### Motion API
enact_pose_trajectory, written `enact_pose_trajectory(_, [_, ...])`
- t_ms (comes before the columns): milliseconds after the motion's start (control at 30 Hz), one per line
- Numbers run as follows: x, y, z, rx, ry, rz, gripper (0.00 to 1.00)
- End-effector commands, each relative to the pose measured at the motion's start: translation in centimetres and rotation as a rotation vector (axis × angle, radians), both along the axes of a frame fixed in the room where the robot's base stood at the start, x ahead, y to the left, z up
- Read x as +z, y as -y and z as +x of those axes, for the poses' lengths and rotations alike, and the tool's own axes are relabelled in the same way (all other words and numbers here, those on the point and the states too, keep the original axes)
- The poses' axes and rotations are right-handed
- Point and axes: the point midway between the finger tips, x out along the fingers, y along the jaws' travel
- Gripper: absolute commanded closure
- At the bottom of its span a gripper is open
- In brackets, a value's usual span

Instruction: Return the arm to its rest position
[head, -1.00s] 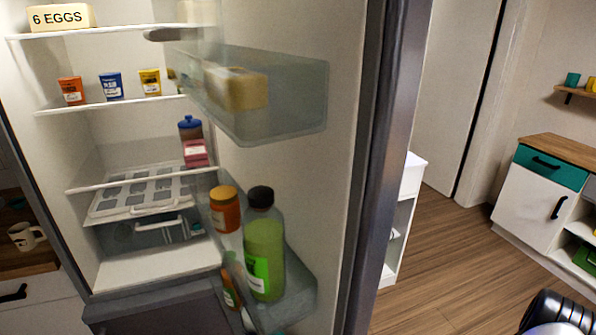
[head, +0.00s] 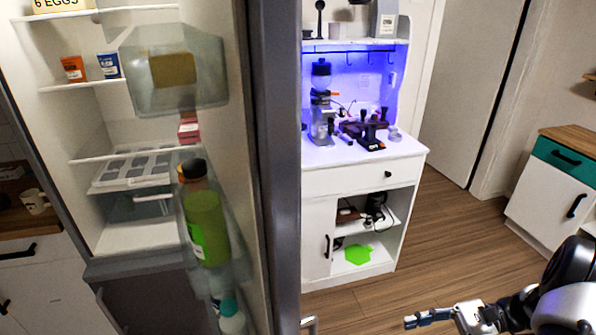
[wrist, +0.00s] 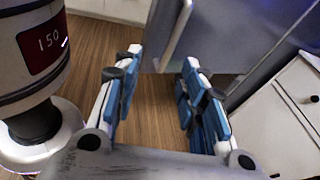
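My gripper (wrist: 160,72) is in the wrist view with its two blue-padded fingers apart and nothing between them. Wooden floor shows beyond and between the fingers. In the head view my gripper (head: 427,318) is low at the right, in front of the floor, with my arm coming in from the lower right corner. It appears clear of the fridge door and the furniture there.
The fridge door (head: 275,170) stands partly open, with a green bottle (head: 205,225) in its shelf. The white espresso cabinet (head: 345,180) stands behind it. A white cabinet with a teal drawer (head: 562,158) is at the right. Floor (head: 440,240) between them is clear.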

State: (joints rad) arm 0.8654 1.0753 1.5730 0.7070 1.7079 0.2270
Motion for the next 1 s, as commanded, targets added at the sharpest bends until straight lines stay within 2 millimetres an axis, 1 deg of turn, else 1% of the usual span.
enact_pose_trajectory(33, [1.3,-0.6,0.2,0.037,0.018,-0.043,0.62])
enact_pose_trajectory(167, [4.4,-2.6,0.3,0.145,0.076,-0.174,0.62])
enact_pose_trajectory(267, [7.2,-4.6,-0.1,0.249,0.141,-0.3,0.62])
enact_pose_trajectory(400, [10.7,-7.2,-1.3,0.395,0.251,-0.477,0.62])
enact_pose_trajectory(500, [12.9,-8.9,-2.6,0.494,0.341,-0.598,0.62])
enact_pose_trajectory(700, [16.5,-11.8,-5.6,0.681,0.55,-0.83,0.62])
enact_pose_trajectory(833, [18.3,-13.1,-7.7,0.791,0.707,-0.973,0.62])
enact_pose_trajectory(1000, [20.0,-14.3,-10.3,0.915,0.931,-1.147,0.62])
